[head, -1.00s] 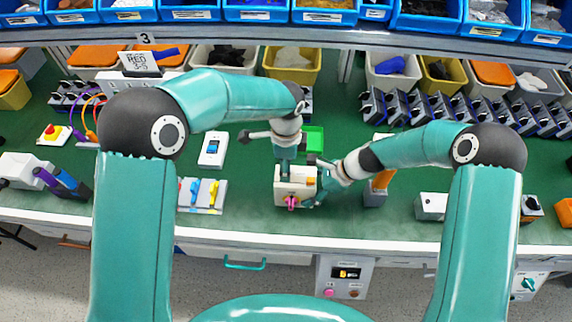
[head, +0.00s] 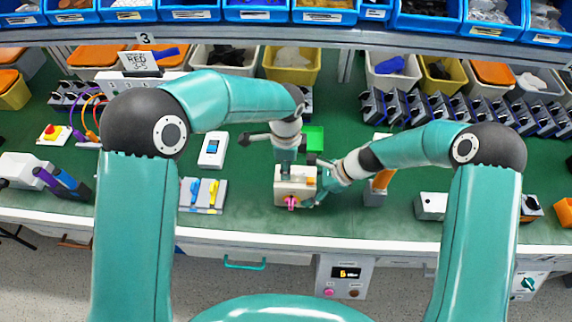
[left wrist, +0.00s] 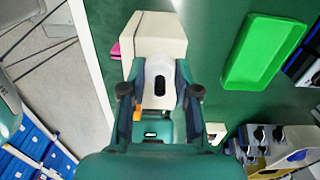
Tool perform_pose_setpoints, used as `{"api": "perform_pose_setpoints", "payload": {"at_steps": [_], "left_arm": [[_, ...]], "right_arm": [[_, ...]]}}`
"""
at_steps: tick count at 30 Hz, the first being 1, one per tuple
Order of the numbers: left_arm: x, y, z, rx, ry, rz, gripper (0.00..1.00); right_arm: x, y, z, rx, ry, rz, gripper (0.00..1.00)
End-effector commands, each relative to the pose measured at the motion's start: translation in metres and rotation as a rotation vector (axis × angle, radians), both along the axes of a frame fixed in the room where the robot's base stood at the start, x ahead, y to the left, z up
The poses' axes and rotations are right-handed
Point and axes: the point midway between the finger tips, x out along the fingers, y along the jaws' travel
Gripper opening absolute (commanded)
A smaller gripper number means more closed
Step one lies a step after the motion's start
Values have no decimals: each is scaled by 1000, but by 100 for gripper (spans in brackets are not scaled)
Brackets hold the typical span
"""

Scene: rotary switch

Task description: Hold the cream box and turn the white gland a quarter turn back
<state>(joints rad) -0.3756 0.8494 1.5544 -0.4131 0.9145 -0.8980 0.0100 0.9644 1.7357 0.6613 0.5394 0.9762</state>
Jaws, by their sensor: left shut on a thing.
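The cream box (head: 284,198) stands near the front edge of the green bench, with a pink knob (head: 291,202) on its front face. My left gripper (head: 290,166) comes down at the back of the box. In the left wrist view the cream box (left wrist: 156,30) lies beyond my left gripper (left wrist: 160,92), whose fingers are shut on the white gland (left wrist: 160,62). A dark slot shows in the gland. My right gripper (head: 320,184) is at the box's right side. Its fingertips are too small and covered to tell their opening.
A green tray (head: 314,138) lies behind the box and also shows in the left wrist view (left wrist: 238,82). A panel with blue and yellow switches (head: 203,196) stands left. An orange-handled device (head: 377,190) stands close to the right arm. Some bench left of the box is clear.

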Motion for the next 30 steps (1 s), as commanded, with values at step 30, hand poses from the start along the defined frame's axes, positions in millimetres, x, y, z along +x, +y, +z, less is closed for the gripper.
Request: {"api": "perform_pose_setpoints", "payload": {"at_steps": [30], "left_arm": [[1, 0, 0, 0, -2, 792, 0]], "right_arm": [[-1, 0, -1, -1, 2, 2, 36]]}}
